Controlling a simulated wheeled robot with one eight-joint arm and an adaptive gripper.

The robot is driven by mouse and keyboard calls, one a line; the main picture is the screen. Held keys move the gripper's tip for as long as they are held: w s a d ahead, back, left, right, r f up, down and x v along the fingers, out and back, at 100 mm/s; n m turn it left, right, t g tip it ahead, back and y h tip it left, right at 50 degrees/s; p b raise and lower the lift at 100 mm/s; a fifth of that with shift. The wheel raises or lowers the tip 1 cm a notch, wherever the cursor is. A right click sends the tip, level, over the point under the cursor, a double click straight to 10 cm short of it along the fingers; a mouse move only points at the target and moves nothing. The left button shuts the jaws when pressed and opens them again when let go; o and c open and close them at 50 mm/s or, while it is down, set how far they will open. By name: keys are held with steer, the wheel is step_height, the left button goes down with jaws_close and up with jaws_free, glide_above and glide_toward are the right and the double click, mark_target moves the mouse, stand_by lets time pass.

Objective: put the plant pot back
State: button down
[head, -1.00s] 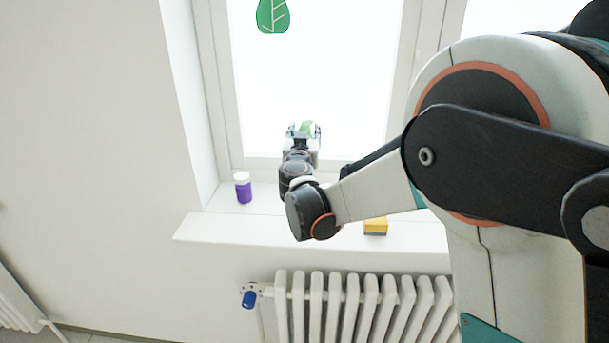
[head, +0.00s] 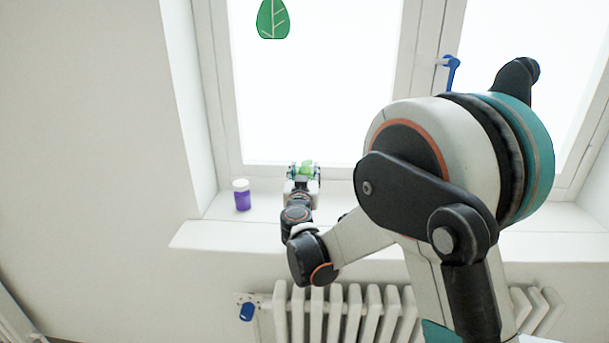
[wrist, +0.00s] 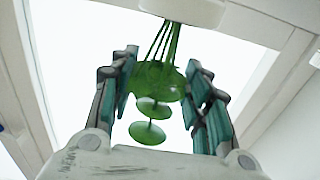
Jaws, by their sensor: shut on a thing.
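In the wrist view, leaves (wrist: 153,100) and thin stems lie between the two fingers of my gripper (wrist: 163,78). The stems run up to a pale pot (wrist: 195,10) at the top edge, cut off by the frame. My gripper is shut on the plant pot. The grip contact is hidden, and I cannot tell whether the pot touches the sill.
A purple jar with a white lid (head: 241,195) stands on the window sill (head: 205,236), left of my gripper. A radiator (head: 345,315) is below. A green leaf decoration (head: 272,18) is on the window. Bare sill shows at right, beyond my arm.

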steer(key=c, duration=0.9)
jaws_free()
steer(key=shift+f, duration=0.1)
steer(key=shift+o, duration=0.2)
steer(key=shift+r, duration=0.2)
steer(key=s+p, duration=0.2)
steer(key=s, duration=1)
steer(key=shift+a, duration=0.2)
